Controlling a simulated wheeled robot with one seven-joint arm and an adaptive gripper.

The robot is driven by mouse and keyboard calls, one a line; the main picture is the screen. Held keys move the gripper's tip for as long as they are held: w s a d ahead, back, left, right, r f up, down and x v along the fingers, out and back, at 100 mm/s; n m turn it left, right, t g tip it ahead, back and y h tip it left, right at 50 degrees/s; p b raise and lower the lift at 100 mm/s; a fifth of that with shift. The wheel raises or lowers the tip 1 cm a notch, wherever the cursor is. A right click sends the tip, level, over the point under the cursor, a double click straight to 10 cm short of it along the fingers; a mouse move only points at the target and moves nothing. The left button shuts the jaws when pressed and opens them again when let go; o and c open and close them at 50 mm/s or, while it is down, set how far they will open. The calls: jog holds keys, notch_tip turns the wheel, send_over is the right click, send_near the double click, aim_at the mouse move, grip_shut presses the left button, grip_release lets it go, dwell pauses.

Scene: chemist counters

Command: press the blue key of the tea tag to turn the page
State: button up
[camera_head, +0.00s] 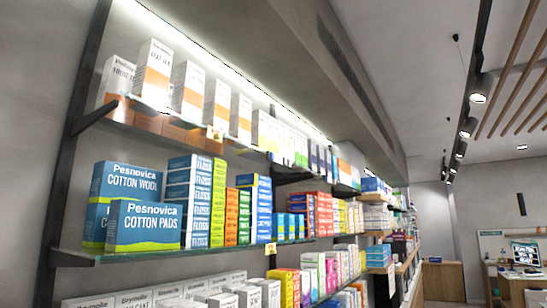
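A small pale tag (214,132) sits on the front edge of the upper glass shelf (160,112), below white and orange boxes (153,70) whose blurred lettering seems to read "LEAF TEA". The tag is too small to make out a blue key or its page. A second small tag (270,249) sits on the edge of the middle shelf, below the floss boxes; its content is not readable. My gripper is not in view.
Blue cotton boxes (143,226), floss boxes (195,200) and other packs crowd the middle shelf. More boxes (135,299) fill the lower shelf. A wooden counter (442,280) and a screen (525,253) stand far right. Open air lies right of the shelves.

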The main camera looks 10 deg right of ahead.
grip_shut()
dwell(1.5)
